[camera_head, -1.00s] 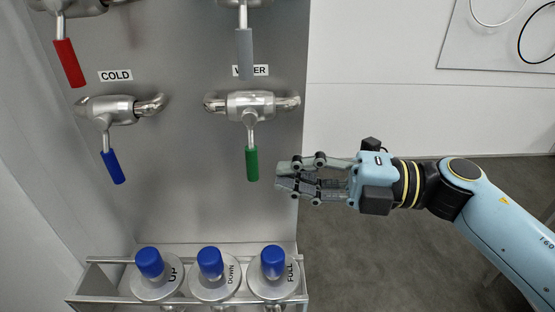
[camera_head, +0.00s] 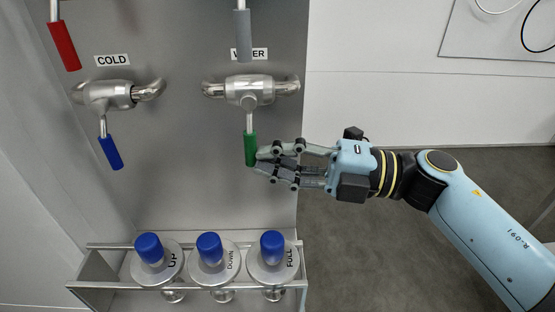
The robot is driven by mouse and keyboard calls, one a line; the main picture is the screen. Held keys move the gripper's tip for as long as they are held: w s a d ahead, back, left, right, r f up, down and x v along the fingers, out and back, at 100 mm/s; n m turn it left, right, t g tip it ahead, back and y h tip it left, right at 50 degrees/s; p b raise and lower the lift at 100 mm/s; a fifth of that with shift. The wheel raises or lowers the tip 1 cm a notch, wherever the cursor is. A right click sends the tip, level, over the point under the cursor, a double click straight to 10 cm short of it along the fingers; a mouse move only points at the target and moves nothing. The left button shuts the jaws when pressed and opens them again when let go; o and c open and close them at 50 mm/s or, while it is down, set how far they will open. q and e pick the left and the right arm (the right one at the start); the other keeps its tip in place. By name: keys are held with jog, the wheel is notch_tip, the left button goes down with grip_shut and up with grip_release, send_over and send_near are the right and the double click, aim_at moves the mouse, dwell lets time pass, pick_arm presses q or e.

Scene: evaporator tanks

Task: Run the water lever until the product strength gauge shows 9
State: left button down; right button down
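The water lever, with a green handle (camera_head: 250,150), hangs down from a steel valve (camera_head: 249,91) under a label that reads as WATER, its middle hidden by a grey handle. My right gripper (camera_head: 259,161) reaches in from the right. Its fingertips are at the lower right side of the green handle, touching it or very close. Whether the fingers are shut on the handle I cannot tell. My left gripper is out of view. No product strength gauge shows in this view.
A grey handle (camera_head: 242,35) hangs above the water valve. A red handle (camera_head: 64,46) and a blue handle (camera_head: 110,152), below the COLD label (camera_head: 112,60), are at left. Below, a metal rack (camera_head: 95,277) holds blue-topped pieces marked UP, DOWN and FULL.

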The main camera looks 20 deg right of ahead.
jog(key=w+a+m+t+y+b, duration=0.2)
jog(key=a+t+y+b, duration=0.2)
jog(key=b, duration=0.7)
jog(key=shift+a+r+y, duration=0.2)
jog(key=shift+a+y, duration=0.5)
jog(key=shift+a, duration=0.55)
jog(key=shift+f, duration=0.1)
